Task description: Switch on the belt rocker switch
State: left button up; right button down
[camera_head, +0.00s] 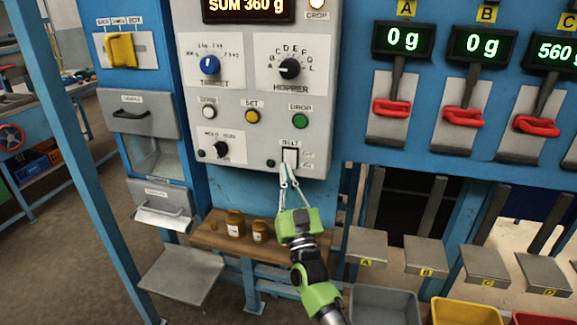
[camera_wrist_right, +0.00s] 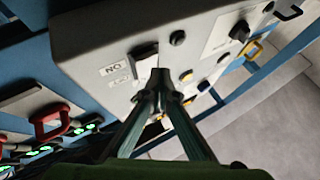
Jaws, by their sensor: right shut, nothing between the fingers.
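The belt rocker switch (camera_head: 290,155) is a small white rocker in a dark frame under the BELT label, low on the grey control panel (camera_head: 240,180). My right gripper (camera_head: 285,174) is shut and empty, its fingertips just below the switch, at or very near the panel face. In the right wrist view the switch (camera_wrist_right: 144,52) lies just beyond the closed fingertips (camera_wrist_right: 160,80), with an ON label beside it. I cannot tell whether the tips touch it, nor which way the rocker is tilted. My left gripper is not in view.
The green drop button (camera_head: 299,122), yellow set button (camera_head: 252,116) and hopper knob (camera_head: 289,68) are above the switch. A wooden shelf (camera_head: 210,238) with small jars (camera_head: 235,223) is below left. Red handles (camera_head: 391,108) are to the right. Free air lies below the panel.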

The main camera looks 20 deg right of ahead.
jog(key=shift+w+d, duration=0.25)
jog(key=shift+w, duration=0.1)
jog(key=shift+w+d+f+b, duration=0.1)
jog(key=shift+w+d+b, duration=0.15)
jog(key=shift+b, duration=0.2)
dwell(0.7)
jog(key=shift+s+a, duration=0.1)
jog(key=shift+a, duration=0.05)
jog(key=shift+s+a+p, duration=0.4)
jog(key=shift+s+p, duration=0.2)
